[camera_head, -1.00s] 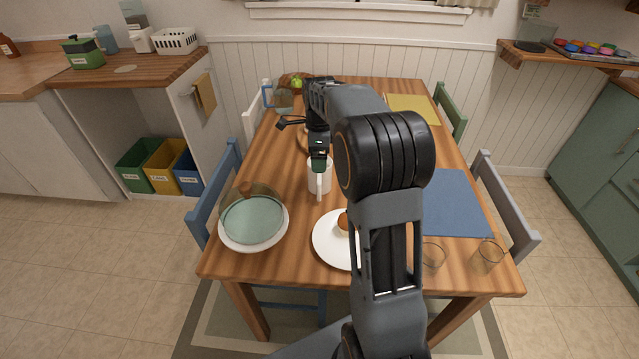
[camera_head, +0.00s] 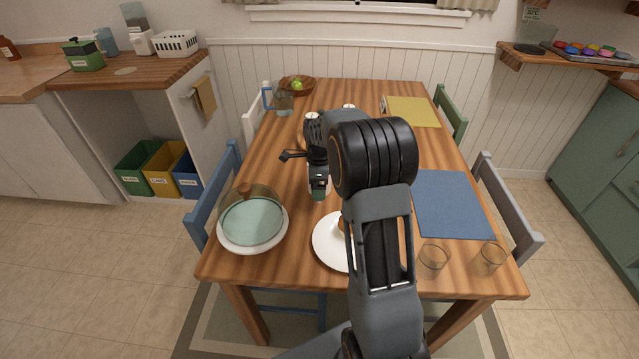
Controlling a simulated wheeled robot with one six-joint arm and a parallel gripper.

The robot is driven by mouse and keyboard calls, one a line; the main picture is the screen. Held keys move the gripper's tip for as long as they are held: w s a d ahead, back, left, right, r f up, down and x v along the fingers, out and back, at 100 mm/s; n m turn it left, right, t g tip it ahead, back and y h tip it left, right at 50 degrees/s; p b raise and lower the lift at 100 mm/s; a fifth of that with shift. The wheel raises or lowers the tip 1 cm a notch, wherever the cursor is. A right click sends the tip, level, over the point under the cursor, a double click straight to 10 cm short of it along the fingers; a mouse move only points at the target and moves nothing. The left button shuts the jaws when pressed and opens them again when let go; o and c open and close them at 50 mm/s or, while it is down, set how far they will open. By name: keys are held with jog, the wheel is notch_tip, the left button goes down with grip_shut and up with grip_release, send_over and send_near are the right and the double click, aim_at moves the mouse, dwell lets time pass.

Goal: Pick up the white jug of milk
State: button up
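The white jug of milk stands on the wooden table (camera_head: 285,190), left of the middle. It is now almost wholly hidden behind my gripper (camera_head: 318,193), with at most thin white slivers beside the fingers. My gripper points down at the jug's place, low over the table. Whether the fingers are around the jug, touching it or in front of it cannot be told, nor whether they are open or shut.
A glass-domed dish (camera_head: 253,222) stands at the front left, a white plate (camera_head: 328,243) beside my arm. Two glasses (camera_head: 433,257) (camera_head: 489,259) and a blue mat (camera_head: 452,204) are at right. A glass jug (camera_head: 283,102) and fruit bowl (camera_head: 297,85) stand at the back.

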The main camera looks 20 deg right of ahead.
jog(key=shift+c, duration=0.5)
jog(key=c, duration=1.2)
jog(key=shift+c, duration=0.7)
jog(key=shift+r, duration=0.15)
